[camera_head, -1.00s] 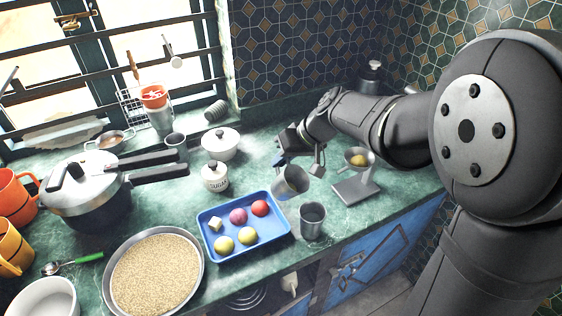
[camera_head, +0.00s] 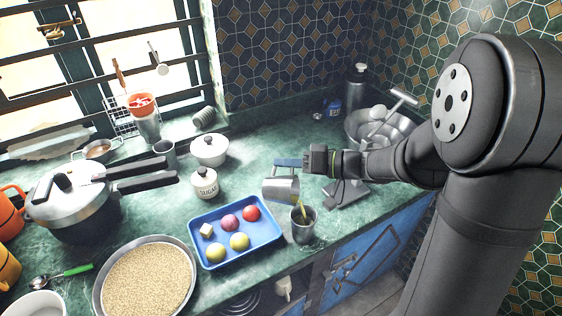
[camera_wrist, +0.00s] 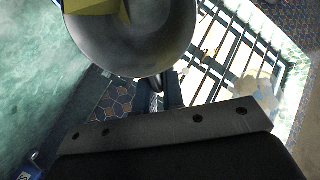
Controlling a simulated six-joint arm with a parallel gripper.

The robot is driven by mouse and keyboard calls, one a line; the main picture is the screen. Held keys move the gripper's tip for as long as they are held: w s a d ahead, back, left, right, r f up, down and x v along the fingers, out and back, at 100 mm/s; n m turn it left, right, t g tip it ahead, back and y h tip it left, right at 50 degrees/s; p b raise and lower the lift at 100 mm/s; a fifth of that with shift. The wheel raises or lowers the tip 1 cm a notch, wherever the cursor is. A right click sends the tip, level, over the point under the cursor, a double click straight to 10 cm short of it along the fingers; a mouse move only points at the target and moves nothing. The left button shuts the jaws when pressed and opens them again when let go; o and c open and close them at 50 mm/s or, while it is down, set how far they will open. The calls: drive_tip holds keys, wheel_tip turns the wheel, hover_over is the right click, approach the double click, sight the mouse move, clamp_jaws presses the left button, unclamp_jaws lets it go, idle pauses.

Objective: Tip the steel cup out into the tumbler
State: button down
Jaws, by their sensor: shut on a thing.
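The steel cup (camera_head: 279,190) is tipped far over on its side in the air, its mouth to the right above the tumbler. Yellow contents (camera_head: 300,203) show at its lip, reaching down over the tumbler's mouth. In the wrist view the cup (camera_wrist: 145,45) fills the top, with yellow stuff (camera_wrist: 98,7) inside. The grey metal tumbler (camera_head: 303,228) stands upright on the counter, right of the blue tray; its inside is mostly hidden. My gripper (camera_head: 291,163) is shut on the cup, at its upper side.
The blue tray (camera_head: 212,262) with several balls and a white cube lies left of the tumbler. A scale (camera_head: 345,195) stands behind right. A sugar jar (camera_head: 204,184) and white lidded pot (camera_head: 210,150) stand behind left. The counter's front edge is close to the tumbler.

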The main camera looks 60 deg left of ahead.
drive_tip(key=shift+w+d+r+g+y, duration=0.1)
drive_tip(key=shift+d+g+y, duration=0.05)
drive_tip(key=shift+g+y, duration=0.15)
drive_tip(key=shift+s+a+t+h, duration=0.65)
drive_tip(key=shift+t+h, duration=0.35)
drive_tip(key=shift+h, duration=0.1)
drive_tip(key=shift+s+a+t+h, duration=0.2)
drive_tip(key=shift+a+t+h, duration=0.1)
drive_tip(key=shift+t+h, duration=0.15)
drive_tip(key=f+t+h, duration=0.1)
drive_tip(key=t+h, duration=0.1)
drive_tip(key=h, duration=0.1)
drive_tip(key=f+t+h, duration=0.2)
drive_tip(key=t, duration=0.1)
drive_tip(key=s+a+f+t+h, duration=0.1)
drive_tip(key=f+t+h, duration=0.1)
drive_tip(key=t+h, duration=0.1)
drive_tip(key=shift+a+f+t+h, duration=0.1)
drive_tip(key=shift+f+t+h, duration=0.05)
drive_tip(key=shift+t+h, duration=0.15)
idle(0.7)
